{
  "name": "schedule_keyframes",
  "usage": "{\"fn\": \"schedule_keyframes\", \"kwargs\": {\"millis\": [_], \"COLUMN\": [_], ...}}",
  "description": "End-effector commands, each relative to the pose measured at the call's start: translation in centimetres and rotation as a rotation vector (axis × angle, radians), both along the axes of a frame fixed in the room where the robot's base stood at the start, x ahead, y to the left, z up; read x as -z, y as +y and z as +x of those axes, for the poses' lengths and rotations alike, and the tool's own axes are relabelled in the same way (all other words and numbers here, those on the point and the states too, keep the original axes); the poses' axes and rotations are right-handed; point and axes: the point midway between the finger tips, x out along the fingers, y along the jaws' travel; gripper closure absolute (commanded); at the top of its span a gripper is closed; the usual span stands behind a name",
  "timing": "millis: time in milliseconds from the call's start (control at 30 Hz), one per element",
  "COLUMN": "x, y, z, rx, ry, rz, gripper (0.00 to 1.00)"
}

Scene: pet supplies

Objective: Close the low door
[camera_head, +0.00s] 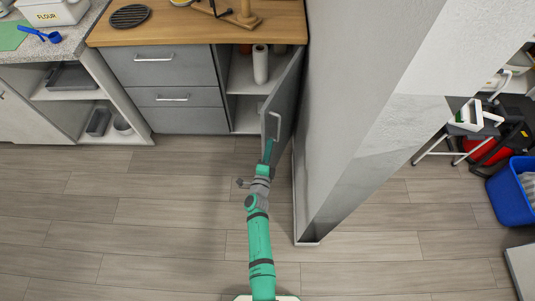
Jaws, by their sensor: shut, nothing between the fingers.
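The low door (284,105) is a grey cabinet door with a pale bar handle (277,125), in the head view. It is hinged at its right side and stands wide open, swung out towards me near the grey wall. The open cabinet (243,80) shows shelves with a white roll-like item on the upper one. My gripper (267,150) is at the end of my green arm, just below the handle at the door's free edge. It is shut and looks empty. I cannot tell whether it touches the door.
A grey wall end (345,120) stands close to the right of the door and my arm. Grey drawers (165,80) lie left of the opening, under a wooden worktop (190,24). The wooden floor (150,200) to the left is clear. A blue bin (512,200) stands far right.

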Motion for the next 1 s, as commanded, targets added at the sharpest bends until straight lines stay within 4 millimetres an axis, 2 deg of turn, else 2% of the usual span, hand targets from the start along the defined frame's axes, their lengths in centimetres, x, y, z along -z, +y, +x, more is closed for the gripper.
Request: {"fn": "schedule_keyframes", "kwargs": {"millis": [100, 300, 1000], "x": [0.0, 0.0, 0.0], "y": [-0.4, -0.6, -0.7], "z": [1.7, 3.2, 3.8], "rx": [0.002, 0.001, 0.010], "ry": [0.000, 0.001, 0.001], "rz": [0.000, -0.001, -0.001], "gripper": [1.00, 1.00, 1.00]}}
